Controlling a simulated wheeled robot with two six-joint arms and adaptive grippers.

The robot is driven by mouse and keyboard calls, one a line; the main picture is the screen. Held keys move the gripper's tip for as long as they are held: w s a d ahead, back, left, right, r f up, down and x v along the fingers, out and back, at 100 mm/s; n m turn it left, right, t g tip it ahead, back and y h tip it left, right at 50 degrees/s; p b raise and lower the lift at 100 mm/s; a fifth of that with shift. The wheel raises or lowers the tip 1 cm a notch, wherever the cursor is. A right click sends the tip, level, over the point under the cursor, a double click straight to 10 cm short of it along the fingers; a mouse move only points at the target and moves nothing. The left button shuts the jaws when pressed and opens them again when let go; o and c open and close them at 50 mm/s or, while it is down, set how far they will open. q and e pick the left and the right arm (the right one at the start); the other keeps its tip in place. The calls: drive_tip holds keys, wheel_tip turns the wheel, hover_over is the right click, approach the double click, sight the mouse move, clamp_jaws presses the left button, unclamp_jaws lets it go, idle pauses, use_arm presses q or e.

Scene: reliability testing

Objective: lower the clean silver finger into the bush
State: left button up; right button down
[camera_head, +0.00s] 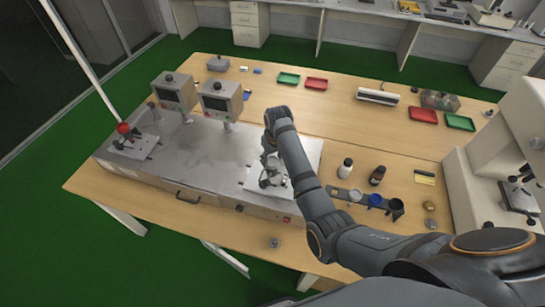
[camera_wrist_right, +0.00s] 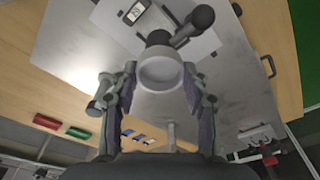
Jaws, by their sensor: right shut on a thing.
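My right gripper (camera_head: 270,163) comes down over the right end of the metal bench unit, just above a small fixture (camera_head: 273,181) on a light plate. In the right wrist view, the fingers of my right gripper (camera_wrist_right: 161,78) are closed on either side of a pale silver, round-ended piece (camera_wrist_right: 160,72), which I take to be the silver finger. The dark knob and arm of the fixture (camera_wrist_right: 190,25) show just beyond it. The bush cannot be made out clearly; the held piece and gripper hide that spot. My left gripper is not in view.
A similar fixture with a red knob (camera_head: 123,129) stands at the unit's left end. Two grey display boxes (camera_head: 220,100) stand behind. A rack with cups (camera_head: 373,199), a white bottle (camera_head: 345,168) and a brown bottle (camera_head: 377,176) stand right of my forearm.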

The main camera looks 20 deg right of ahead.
drive_tip(key=c, duration=0.6)
unclamp_jaws()
drive_tip(key=shift+o, duration=0.6)
drive_tip(key=o, duration=0.5)
drive_tip(key=shift+s+r+p, duration=0.2)
drive_tip(key=shift+r+p, duration=0.1)
drive_tip(key=shift+r, duration=1)
drive_tip(key=shift+s+d+r, duration=0.1)
drive_tip(key=shift+s+r, duration=0.1)
drive_tip(key=shift+r, duration=0.9)
drive_tip(key=shift+s+r, duration=0.15)
drive_tip(key=shift+r, duration=0.95)
drive_tip(key=shift+f, duration=0.15)
